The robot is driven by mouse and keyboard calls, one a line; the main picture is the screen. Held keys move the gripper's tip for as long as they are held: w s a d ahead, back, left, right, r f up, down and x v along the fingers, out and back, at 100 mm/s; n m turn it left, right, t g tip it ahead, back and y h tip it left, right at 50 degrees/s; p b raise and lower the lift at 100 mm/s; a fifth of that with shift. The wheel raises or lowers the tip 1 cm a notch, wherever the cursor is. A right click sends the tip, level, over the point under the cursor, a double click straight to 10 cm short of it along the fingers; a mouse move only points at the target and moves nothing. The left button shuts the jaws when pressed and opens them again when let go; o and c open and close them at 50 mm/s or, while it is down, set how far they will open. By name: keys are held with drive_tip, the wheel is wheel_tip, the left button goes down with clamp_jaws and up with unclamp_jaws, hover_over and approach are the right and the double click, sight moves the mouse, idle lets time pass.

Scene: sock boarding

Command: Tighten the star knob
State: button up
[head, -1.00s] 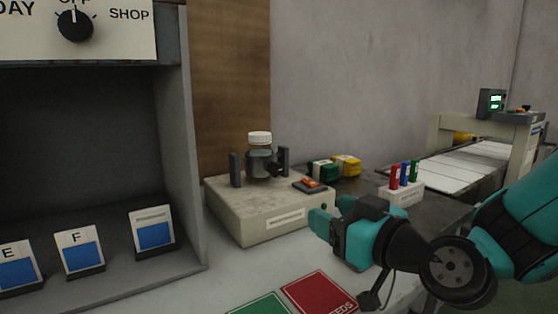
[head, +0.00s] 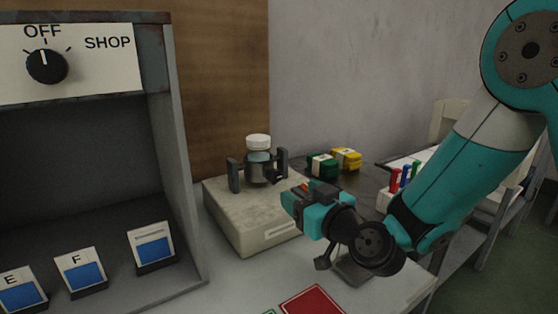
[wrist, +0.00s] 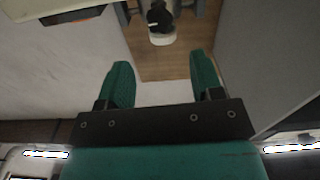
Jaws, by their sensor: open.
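A dark star knob (head: 278,174) sticks out from the clamp (head: 256,172) that surrounds a jar (head: 259,158) with a white cap. The clamp stands on a pale box-shaped fixture (head: 245,223). The dark knob (wrist: 159,17) also shows at the top of the wrist view, in front of the jar, with a small white mark. My gripper (head: 292,200) is in front of the fixture, to the right of and below the knob in the head view. Its green fingers (wrist: 163,80) are apart with nothing between them. The knob lies beyond the fingertips, not touched.
A grey cabinet (head: 182,150) with lettered blue cards stands left, under an OFF/SHOP dial (head: 47,66). Green (head: 322,166) and yellow (head: 346,159) blocks sit behind the gripper. Coloured markers in a holder (head: 390,199) stand right. A red card (head: 313,301) lies in front.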

sight(276, 177)
drive_tip(key=p+x, duration=0.7)
drive_tip(key=shift+w+a+r, duration=0.2)
drive_tip(key=shift+r, duration=0.05)
drive_tip(key=shift+w+a+f+p, duration=0.3)
drive_tip(key=shift+w+a, duration=0.05)
drive_tip(key=shift+w, duration=0.3)
drive_tip(key=c, duration=0.9)
